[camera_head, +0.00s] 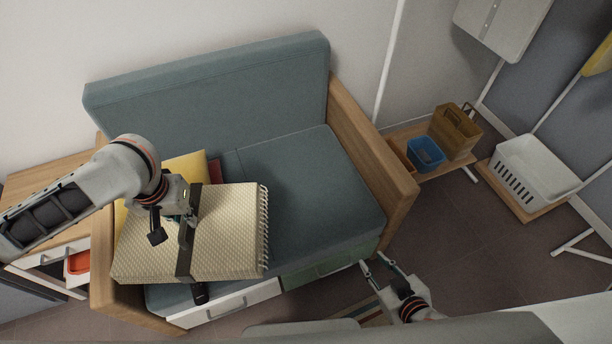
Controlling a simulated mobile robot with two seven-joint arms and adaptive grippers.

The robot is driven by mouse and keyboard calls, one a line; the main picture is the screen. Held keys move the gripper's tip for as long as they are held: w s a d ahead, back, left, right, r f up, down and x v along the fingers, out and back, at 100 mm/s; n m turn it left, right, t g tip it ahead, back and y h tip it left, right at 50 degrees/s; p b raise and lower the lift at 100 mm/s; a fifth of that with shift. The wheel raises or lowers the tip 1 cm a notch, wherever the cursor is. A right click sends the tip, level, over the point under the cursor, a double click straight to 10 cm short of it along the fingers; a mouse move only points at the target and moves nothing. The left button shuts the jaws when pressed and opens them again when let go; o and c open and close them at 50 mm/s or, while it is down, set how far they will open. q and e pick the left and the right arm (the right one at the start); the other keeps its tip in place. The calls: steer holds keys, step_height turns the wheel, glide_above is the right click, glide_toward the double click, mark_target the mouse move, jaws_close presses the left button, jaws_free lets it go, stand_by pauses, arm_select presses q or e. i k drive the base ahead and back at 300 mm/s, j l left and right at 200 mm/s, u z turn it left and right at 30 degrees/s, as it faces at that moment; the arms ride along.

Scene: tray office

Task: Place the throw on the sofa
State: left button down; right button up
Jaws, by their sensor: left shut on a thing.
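The throw (228,232) is a folded cream textile with a fringed right edge and a dark strap (190,262) around it. It is over the left part of the grey-blue sofa (310,190), covering much of the seat there. I cannot tell whether it touches the seat or hangs just above it. My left gripper (174,234) is over the throw's top and shut on it at the strap; the exact grip is partly hidden. My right gripper (374,262) is open and empty, in front of the sofa's right end.
A yellow cushion (190,166) and a dark red item (214,171) lie behind the throw. The seat's right half (310,180) is clear. Wooden armrests (370,150) bound the sofa.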

mark_target(315, 197)
steer(key=i+l, duration=0.1)
steer(key=l, duration=0.35)
steer(key=i+l, duration=0.15)
steer(key=l, duration=0.25)
steer(key=i+l, duration=0.1)
steer(key=l, duration=0.35)
steer(key=i+u, duration=0.05)
